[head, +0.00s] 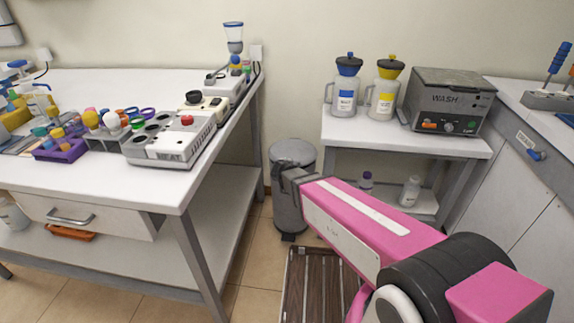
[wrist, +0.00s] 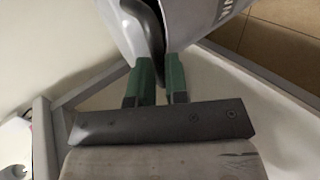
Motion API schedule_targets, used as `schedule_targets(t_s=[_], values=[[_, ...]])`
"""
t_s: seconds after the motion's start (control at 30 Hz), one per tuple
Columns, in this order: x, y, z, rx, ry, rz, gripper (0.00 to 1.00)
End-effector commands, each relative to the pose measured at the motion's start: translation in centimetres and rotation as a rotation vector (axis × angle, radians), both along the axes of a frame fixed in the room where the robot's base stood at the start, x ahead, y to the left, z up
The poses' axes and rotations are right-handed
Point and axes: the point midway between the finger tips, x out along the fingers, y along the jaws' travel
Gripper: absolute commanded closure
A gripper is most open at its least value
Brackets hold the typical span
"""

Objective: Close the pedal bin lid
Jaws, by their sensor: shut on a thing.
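The grey pedal bin (head: 289,215) stands on the floor in the gap between the two tables. Its rounded lid (head: 292,150) shows at the top; my gripper hides part of it, and I cannot tell its exact angle. My gripper (head: 283,172) reaches the bin's upper left side. In the wrist view, its green fingers (wrist: 158,78) are close together on a dark curved part of the bin (wrist: 149,35). I cannot tell whether this part is a handle or rim. The grey bin surface (wrist: 190,25) fills the top of that view.
A left workbench (head: 215,185) holds a heater unit (head: 170,142) and colourful tubes. A right table (head: 400,137) carries two bottles and a wash box (head: 448,100). A slatted brown panel (head: 315,285) lies low before the bin. The gap around the bin is narrow.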

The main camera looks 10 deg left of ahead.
Motion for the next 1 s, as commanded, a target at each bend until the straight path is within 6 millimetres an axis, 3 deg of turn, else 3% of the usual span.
schedule_targets(t_s=[0.6, 1.0], values=[[-0.5, -0.1, -4.4, -0.005, -0.012, -0.001, 1.00], [-0.5, -0.1, -5.2, -0.008, -0.009, -0.003, 0.94]])
